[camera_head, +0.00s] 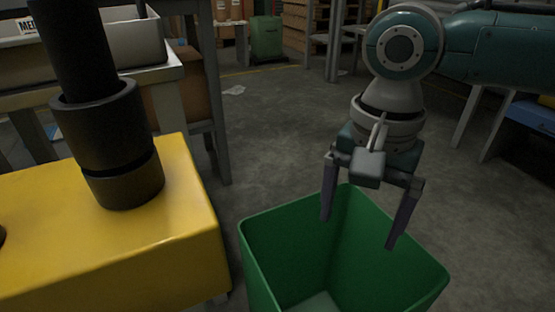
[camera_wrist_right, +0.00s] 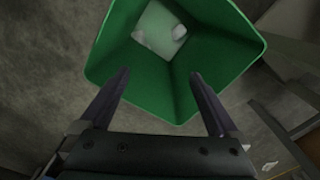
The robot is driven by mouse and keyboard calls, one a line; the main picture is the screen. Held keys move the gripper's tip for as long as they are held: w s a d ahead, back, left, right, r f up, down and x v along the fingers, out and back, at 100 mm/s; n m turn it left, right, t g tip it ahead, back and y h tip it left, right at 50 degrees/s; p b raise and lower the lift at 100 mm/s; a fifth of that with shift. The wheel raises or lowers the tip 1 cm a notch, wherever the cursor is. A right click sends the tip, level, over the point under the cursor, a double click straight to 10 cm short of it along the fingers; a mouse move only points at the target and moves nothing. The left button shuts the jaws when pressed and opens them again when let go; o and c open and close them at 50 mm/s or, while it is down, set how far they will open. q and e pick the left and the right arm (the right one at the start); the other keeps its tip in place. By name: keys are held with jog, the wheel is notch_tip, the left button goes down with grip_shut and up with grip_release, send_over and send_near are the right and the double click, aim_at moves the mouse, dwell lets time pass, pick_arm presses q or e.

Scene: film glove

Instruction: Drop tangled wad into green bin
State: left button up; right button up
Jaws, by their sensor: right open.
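The green bin (camera_head: 285,255) stands on the floor at the lower middle of the head view, its mouth open upward. My right gripper (camera_head: 357,228) is above the bin's mouth, fingers pointing down, spread apart and empty. The right wrist view looks down into the bin (camera_wrist_right: 150,80) between the two open fingers (camera_wrist_right: 160,85). A pale, whitish wad (camera_wrist_right: 162,30) shows at the bottom of the bin; its exact shape is blurred. In the head view only a pale patch shows low inside the bin. My left gripper is in neither view.
A yellow block-like surface (camera_head: 120,245) with a black cylinder is close on the left. A grey table (camera_head: 110,85) holds a white tray (camera_head: 135,40) behind it. A blue-topped thing (camera_head: 530,115) is at the right edge. Grey floor (camera_head: 265,135) is open behind the bin.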

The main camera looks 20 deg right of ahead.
notch_tip(320, 180, up, 10)
jog(key=p, duration=0.6)
jog(key=shift+f, duration=0.1)
